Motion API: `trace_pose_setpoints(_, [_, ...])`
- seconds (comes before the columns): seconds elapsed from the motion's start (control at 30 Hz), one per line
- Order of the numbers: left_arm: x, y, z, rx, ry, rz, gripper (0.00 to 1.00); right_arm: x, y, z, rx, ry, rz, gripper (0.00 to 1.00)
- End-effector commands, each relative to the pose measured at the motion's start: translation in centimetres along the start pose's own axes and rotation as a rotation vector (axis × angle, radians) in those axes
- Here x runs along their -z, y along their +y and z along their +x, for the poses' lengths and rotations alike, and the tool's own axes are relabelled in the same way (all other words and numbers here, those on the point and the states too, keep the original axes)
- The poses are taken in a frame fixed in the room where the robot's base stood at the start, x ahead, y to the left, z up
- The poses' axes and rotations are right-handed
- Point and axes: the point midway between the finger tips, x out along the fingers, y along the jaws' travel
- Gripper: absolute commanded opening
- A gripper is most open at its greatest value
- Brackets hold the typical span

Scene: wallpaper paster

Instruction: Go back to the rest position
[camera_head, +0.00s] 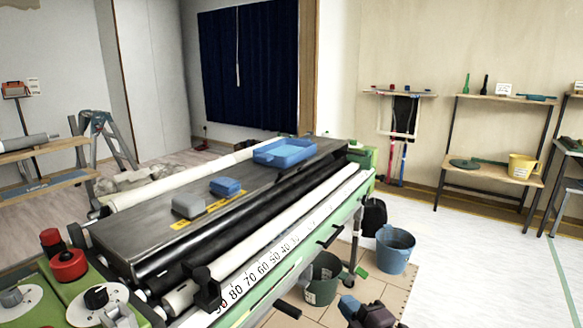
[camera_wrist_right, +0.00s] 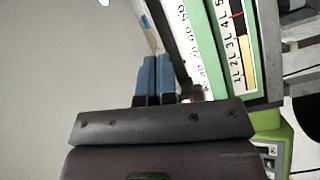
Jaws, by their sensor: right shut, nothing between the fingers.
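My right gripper (camera_head: 366,312) shows at the bottom edge of the head view, right of the machine's front rail and apart from it. In the right wrist view its two blue fingers (camera_wrist_right: 155,78) lie close together, shut with nothing between them. The wallpaper paster (camera_head: 130,222) fills the left and middle of the head view, with white rollers and a numbered scale. In the right wrist view its green edge and scale (camera_wrist_right: 212,45) show beyond the fingers. My left gripper is in neither view.
A blue tray (camera_head: 284,153), a blue block (camera_head: 225,186) and a grey block (camera_head: 188,206) sit on the machine. A blue bucket (camera_head: 395,250) and a dark green bucket (camera_head: 322,280) stand on the floor to its right. Shelves (camera_head: 490,165) line the wall. The floor at right is clear.

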Motion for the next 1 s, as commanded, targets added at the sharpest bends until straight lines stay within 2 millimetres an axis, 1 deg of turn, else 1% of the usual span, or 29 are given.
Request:
trace_pose_setpoints(0.03, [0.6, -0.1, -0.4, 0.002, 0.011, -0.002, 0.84, 0.1, 0.4, -1.6, 0.002, -0.042, 0.132, 0.00])
trace_pose_setpoints(0.1, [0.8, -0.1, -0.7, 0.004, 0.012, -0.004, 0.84, -0.2, -0.1, -3.7, 0.011, -0.102, 0.305, 0.00])
trace_pose_setpoints(0.17, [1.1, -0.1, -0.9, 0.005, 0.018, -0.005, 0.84, -0.5, -0.6, -5.6, 0.018, -0.151, 0.439, 0.00])
trace_pose_setpoints(0.2, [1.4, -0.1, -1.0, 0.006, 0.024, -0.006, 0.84, -0.6, -0.9, -6.9, 0.020, -0.184, 0.521, 0.00])
trace_pose_setpoints(0.27, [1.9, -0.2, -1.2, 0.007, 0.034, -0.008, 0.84, -0.8, -1.4, -8.9, 0.022, -0.233, 0.636, 0.00])
trace_pose_setpoints(0.4, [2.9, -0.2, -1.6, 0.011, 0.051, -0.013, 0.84, -1.1, -2.8, -13.7, 0.020, -0.344, 0.860, 0.00])
trace_pose_setpoints(0.47, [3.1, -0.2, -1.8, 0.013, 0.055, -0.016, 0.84, -1.1, -3.3, -15.8, 0.017, -0.391, 0.936, 0.00])
trace_pose_setpoints(0.5, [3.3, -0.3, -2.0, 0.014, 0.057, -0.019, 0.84, -1.1, -3.7, -17.2, 0.014, -0.420, 0.982, 0.00])
trace_pose_setpoints(0.57, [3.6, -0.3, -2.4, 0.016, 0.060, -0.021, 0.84, -1.1, -4.2, -19.4, 0.011, -0.466, 1.039, 0.00])
trace_pose_setpoints(0.7, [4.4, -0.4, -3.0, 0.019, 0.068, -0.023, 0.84, -0.9, -5.3, -24.6, 0.000, -0.565, 1.133, 0.00])
trace_pose_setpoints(0.77, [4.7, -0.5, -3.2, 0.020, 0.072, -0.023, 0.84, -0.7, -5.8, -26.8, -0.006, -0.607, 1.161, 0.00])
trace_pose_setpoints(0.8, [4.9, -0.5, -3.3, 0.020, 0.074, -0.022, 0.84, -0.6, -6.1, -28.4, -0.010, -0.636, 1.178, 0.00])
trace_pose_setpoints(0.87, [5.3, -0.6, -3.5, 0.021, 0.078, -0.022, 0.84, -0.4, -6.7, -30.7, -0.012, -0.681, 1.196, 0.00])
trace_pose_setpoints(0.9, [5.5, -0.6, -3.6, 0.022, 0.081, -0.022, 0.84, -0.2, -7.2, -32.2, -0.013, -0.711, 1.207, 0.00])
trace_pose_setpoints(1.0, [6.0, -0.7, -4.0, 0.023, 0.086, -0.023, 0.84, 0.2, -8.4, -35.4, -0.005, -0.778, 1.228, 0.00])
